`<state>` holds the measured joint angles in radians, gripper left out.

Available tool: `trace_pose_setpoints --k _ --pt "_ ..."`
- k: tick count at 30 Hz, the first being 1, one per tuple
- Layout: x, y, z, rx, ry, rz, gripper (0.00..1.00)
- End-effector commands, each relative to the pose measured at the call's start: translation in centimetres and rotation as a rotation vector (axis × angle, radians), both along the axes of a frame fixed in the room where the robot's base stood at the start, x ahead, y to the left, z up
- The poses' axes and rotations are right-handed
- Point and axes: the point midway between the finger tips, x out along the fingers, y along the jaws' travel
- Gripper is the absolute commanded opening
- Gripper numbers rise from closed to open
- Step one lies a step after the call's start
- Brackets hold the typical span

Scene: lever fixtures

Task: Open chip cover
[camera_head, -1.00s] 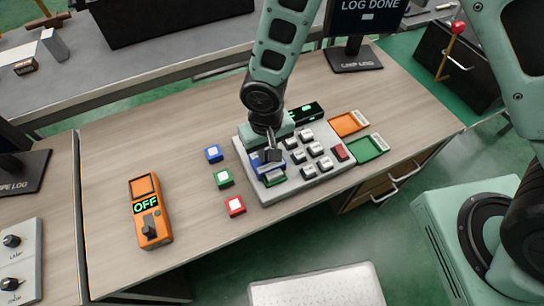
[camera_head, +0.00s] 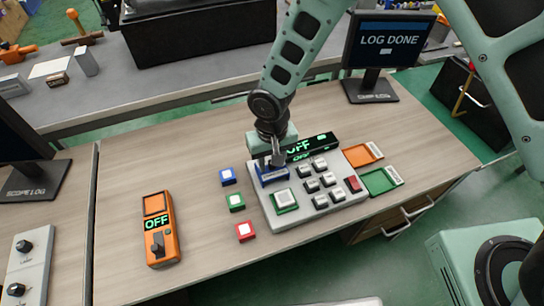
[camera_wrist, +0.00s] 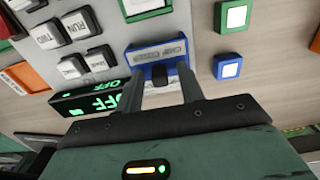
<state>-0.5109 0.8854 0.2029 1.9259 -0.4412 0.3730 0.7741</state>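The grey keypad panel (camera_head: 330,206) lies on the wooden bench. At its left end is a blue part with a silver labelled plate (camera_head: 274,178), which looks like the chip cover. It also shows in the wrist view (camera_wrist: 158,50), with a dark knob (camera_wrist: 158,76) at its near edge. My gripper (camera_head: 276,163) points down at this blue part. In the wrist view my gripper (camera_wrist: 172,84) has its two fingers apart, around or just beside the knob. I cannot tell whether they touch it. A green-framed socket with a pale square (camera_head: 285,200) sits in front.
Loose blue (camera_head: 227,176), green (camera_head: 235,202) and red (camera_head: 245,231) blocks lie left of the panel. An orange switch box (camera_head: 160,228) reads OFF. A black display (camera_head: 312,147) reads OFF behind the keys. Orange (camera_head: 362,155) and green (camera_head: 380,181) trays are at right.

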Motion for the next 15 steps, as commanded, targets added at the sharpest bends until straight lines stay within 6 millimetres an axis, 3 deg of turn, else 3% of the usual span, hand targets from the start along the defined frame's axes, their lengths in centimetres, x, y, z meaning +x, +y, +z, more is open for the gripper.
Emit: trace_pose_setpoints --k 7,15 --pt "0.1 0.0 2.2 0.003 -0.003 -0.003 0.38" --pt "0.1 0.0 8.4 0.004 -0.005 -0.001 0.38"
